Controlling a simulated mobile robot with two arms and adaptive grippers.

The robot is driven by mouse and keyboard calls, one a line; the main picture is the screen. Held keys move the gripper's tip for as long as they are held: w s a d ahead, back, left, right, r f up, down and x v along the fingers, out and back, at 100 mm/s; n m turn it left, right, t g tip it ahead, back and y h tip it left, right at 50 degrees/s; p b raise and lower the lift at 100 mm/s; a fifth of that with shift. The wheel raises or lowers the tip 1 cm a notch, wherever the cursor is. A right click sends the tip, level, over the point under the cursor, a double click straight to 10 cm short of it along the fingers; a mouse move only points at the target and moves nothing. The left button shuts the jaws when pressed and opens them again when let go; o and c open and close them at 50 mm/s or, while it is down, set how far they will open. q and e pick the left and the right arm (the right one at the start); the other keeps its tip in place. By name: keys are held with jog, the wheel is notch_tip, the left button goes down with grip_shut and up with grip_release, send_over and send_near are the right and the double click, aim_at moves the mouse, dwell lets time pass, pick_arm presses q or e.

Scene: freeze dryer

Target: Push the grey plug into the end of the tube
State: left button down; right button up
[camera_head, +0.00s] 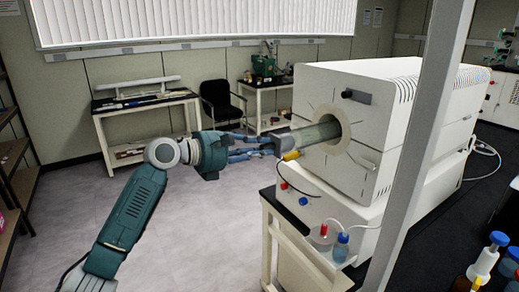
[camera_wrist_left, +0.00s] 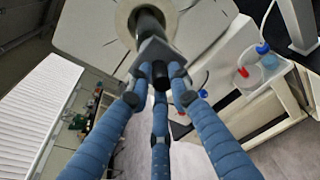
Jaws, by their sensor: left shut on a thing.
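The tube (camera_head: 318,132) is a grey-green cylinder that sticks out of the round opening in the white furnace's front. In the left wrist view the tube (camera_wrist_left: 148,20) is dark and lies straight ahead of the fingers. The grey plug (camera_head: 284,144) is at the tube's near end, and in the left wrist view the plug (camera_wrist_left: 156,52) is a grey block in front of the fingertips. My left gripper (camera_head: 270,145) has its blue fingers shut on the plug, in line with the tube. I cannot tell how far the plug sits in the tube. My right gripper is not in view.
A yellow part (camera_head: 291,156) is just under the tube end. Bottles with a red cap (camera_head: 322,234) and a blue cap (camera_head: 341,246) stand below. Grey floor (camera_head: 210,235) is open at left.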

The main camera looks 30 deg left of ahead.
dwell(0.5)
pick_arm(q)
jog(key=shift+w, duration=0.1)
jog(key=shift+w+d, duration=0.15)
jog(key=shift+r+p+x, duration=0.25)
jog(key=shift+p+x, duration=0.85)
jog(key=shift+x, duration=0.05)
jog(key=shift+w+d, duration=0.1)
